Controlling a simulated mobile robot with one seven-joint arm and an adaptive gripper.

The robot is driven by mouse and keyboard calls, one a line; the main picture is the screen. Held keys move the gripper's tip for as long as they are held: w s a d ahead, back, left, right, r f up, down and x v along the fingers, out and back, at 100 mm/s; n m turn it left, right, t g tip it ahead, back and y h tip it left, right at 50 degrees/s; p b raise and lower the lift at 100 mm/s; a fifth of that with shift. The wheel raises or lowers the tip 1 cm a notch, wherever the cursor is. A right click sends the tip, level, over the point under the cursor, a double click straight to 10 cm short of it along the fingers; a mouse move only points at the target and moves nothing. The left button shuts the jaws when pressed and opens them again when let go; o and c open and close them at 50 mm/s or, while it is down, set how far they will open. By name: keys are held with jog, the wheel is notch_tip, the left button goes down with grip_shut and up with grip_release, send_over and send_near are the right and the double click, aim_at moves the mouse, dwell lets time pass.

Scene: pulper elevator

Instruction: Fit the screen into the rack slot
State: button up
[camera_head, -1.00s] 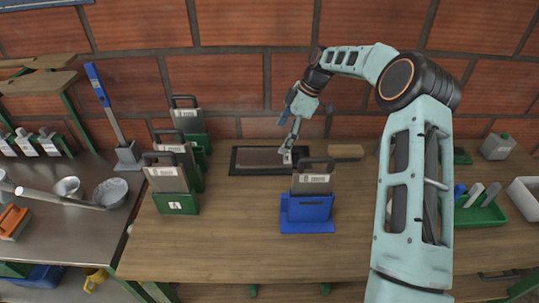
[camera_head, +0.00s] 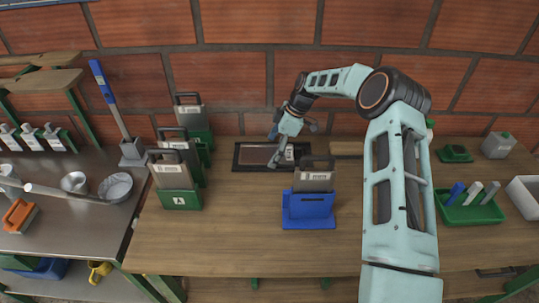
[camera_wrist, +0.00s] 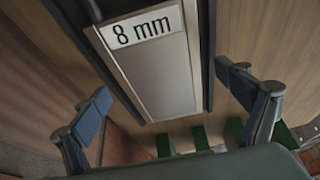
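A flat dark-framed panel (camera_head: 250,156) lies on the wooden table near the wall, a pale label at its right end. In the wrist view a dark-framed grey panel (camera_wrist: 160,75) carries an "8 mm" label. My gripper (camera_head: 274,155) is over the flat panel in the head view. Grey plates with dark handles stand upright in several green holders (camera_head: 180,200) at left and in one blue holder (camera_head: 309,212). Which is the screen is unclear.
The blue holder stands just in front of the flat panel. A wooden block (camera_head: 346,148) lies right of it, partly behind my arm. A green tray (camera_head: 470,212) with several sticks is at right. A metal bench (camera_head: 70,215) with scoops is at left. The front of the table is clear.

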jog(key=c, duration=1.5)
jog(key=shift+w+r, duration=0.1)
jog(key=shift+r, duration=0.05)
